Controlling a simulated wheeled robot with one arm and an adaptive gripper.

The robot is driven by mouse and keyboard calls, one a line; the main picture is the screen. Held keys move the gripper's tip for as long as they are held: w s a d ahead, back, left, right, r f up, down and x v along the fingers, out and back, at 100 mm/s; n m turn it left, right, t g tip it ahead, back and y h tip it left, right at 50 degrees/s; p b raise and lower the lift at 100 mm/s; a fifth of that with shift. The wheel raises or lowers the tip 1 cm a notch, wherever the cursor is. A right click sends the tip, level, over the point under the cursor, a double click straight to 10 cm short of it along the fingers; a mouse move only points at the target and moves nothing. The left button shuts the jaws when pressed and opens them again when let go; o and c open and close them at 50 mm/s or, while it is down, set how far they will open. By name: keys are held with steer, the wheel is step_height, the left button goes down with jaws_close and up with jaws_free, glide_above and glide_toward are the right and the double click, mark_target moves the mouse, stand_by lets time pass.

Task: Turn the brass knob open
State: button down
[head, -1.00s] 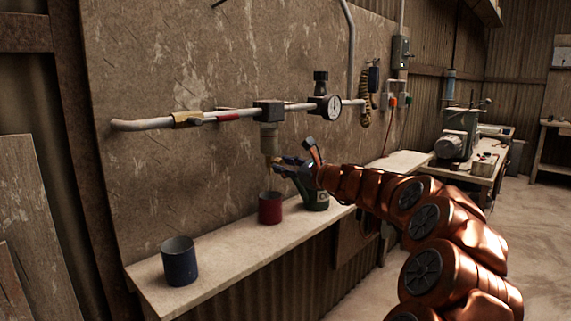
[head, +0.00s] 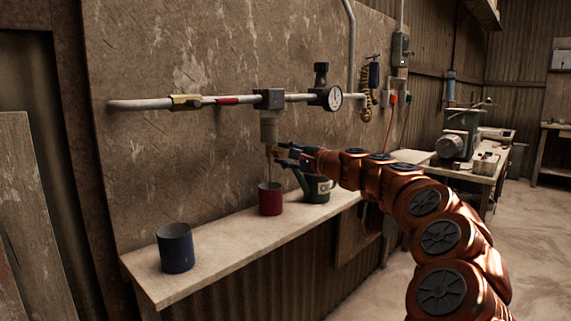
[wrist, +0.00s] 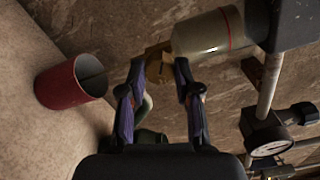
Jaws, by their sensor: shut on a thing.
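The brass knob (head: 270,151) is at the bottom of the clear bowl (head: 269,127) that hangs under the dark block on the wall pipe. My gripper (head: 278,153) reaches it from the right and is shut on it. In the wrist view the brass knob (wrist: 156,56) shows between the fingertips of my gripper (wrist: 160,66), at the end of the bowl (wrist: 208,34). A thin line runs from below the knob down to the red cup (head: 270,200). The fingertips partly hide the knob.
A blue cup (head: 175,248) stands at the shelf's (head: 222,241) near left end. A green can (head: 317,188) stands on the shelf under my gripper, right of the red cup. A pressure gauge (head: 333,98) sits on the pipe, above and right. Shelf space between the cups is clear.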

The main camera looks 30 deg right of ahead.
steer(key=n+b, duration=0.3)
steer(key=n, duration=0.1)
steer(key=shift+f, duration=0.2)
steer(key=shift+r+n+b, duration=0.1)
steer(key=shift+n+b, duration=0.8)
steer(key=c, duration=0.8)
jaws_free()
steer(key=shift+r, duration=0.1)
steer(key=v, duration=1.2)
